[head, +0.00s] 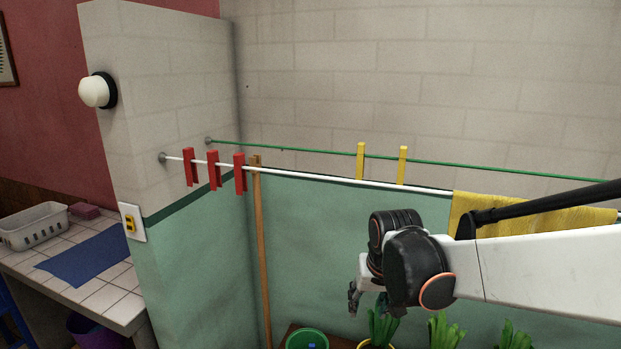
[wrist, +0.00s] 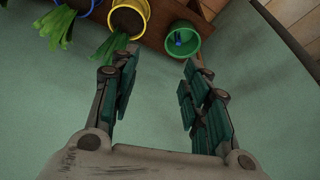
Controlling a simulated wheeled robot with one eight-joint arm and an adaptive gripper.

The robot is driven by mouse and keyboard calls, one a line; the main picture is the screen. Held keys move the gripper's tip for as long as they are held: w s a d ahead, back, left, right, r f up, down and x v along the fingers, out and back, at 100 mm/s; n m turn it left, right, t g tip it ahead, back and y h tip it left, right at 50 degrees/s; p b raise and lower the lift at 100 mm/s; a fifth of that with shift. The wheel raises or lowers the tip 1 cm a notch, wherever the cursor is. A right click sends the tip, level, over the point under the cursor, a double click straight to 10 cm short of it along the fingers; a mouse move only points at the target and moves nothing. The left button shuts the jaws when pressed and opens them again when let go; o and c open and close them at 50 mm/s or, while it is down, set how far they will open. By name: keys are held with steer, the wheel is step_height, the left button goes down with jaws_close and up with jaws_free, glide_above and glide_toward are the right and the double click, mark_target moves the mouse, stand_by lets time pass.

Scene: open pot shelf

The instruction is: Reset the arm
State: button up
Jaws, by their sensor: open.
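My arm reaches in from the right of the head view, with my gripper (head: 354,298) hanging at its end, low in front of the green wall. In the wrist view my gripper (wrist: 158,62) is open, its two dark-green padded fingers apart with nothing between them. Beyond the fingertips is a brown shelf (wrist: 168,14) bearing pots. A green pot (wrist: 183,44) with a small blue thing inside lies beyond the right finger; it also shows in the head view (head: 292,343). A yellow pot (wrist: 144,12) with a leafy plant stands beyond the left finger.
A white line (head: 320,179) carries red pegs (head: 213,170) and a yellow cloth (head: 470,205). A green line (head: 300,149) behind carries yellow pegs (head: 402,165). A wooden pole (head: 262,260) stands at the wall. A tiled counter (head: 110,297) with a basket (head: 35,226) is at left.

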steer(key=s+d+r+t, duration=0.1)
steer(key=s+d+r, duration=0.1)
steer(key=s, duration=0.8)
steer(key=s+d+r+t, duration=0.2)
steer(key=s+d, duration=0.3)
steer(key=s, duration=0.5)
steer(key=shift+s+r+h, duration=0.15)
steer(key=shift+r+h, duration=0.15)
steer(key=shift+r, duration=0.1)
steer(key=shift+d, duration=0.1)
stand_by(0.5)
